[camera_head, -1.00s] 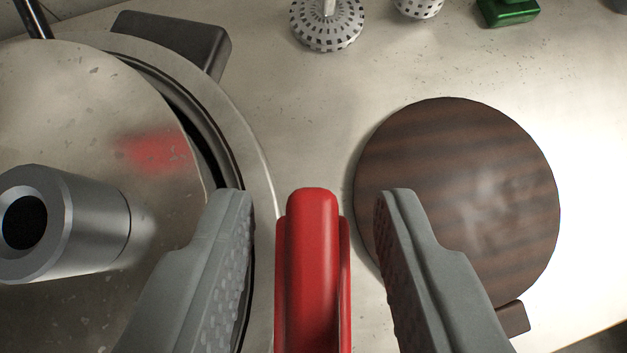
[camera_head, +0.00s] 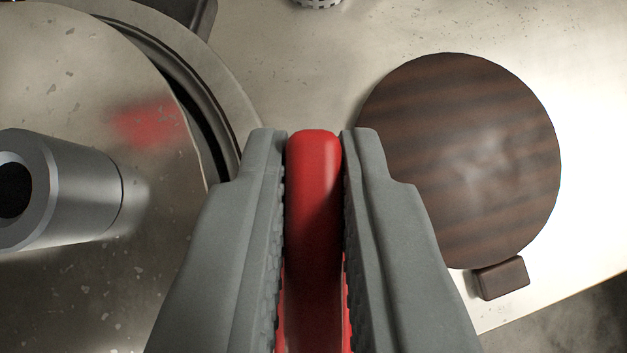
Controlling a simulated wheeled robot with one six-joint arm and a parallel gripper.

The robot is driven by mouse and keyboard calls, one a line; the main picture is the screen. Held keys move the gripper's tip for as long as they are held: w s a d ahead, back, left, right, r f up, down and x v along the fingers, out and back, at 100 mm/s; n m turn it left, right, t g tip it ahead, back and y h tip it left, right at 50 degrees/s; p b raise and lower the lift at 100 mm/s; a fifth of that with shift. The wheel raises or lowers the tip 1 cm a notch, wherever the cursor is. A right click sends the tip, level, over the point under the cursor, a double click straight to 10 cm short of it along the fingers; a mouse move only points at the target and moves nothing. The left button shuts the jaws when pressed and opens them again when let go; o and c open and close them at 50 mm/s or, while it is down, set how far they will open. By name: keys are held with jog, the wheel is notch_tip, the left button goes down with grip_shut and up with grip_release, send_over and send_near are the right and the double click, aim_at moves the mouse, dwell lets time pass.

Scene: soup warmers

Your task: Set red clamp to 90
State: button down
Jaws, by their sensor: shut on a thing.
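The red clamp (camera_head: 314,200) is a red, rounded bar in the lower middle of the head camera view, running away from the bottom edge. My gripper (camera_head: 314,150) has its grey, ridged fingers on both sides of it and is shut on it. The clamp's lower part and base are hidden by the fingers and the frame edge. No scale or angle mark shows, so its angle cannot be told.
A metal warmer lid (camera_head: 80,90) with a grey cylindrical knob (camera_head: 75,190) lies left of my gripper. A round dark wooden board (camera_head: 460,150) with a short handle is close on the right. The counter (camera_head: 300,60) beyond is mostly clear.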

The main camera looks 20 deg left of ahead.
jog(key=shift+h, duration=0.3)
jog(key=shift+d+m+h, duration=0.2)
jog(key=shift+m+h, duration=2.2)
jog(key=shift+m, duration=0.9)
jog(key=shift+s+d+m+g+h, duration=0.1)
jog(key=shift+m+g+h, duration=0.4)
jog(key=shift+m+h, duration=0.7)
jog(key=shift+d+m+g+h, duration=0.1)
jog(key=shift+m+g+h, duration=0.5)
jog(key=shift+m, duration=1.1)
jog(key=shift+m+h, duration=0.3)
jog(key=c, duration=1.4)
grip_release()
jog(key=shift+c, duration=0.2)
jog(key=v, duration=1.7)
jog(key=shift+r, duration=0.25)
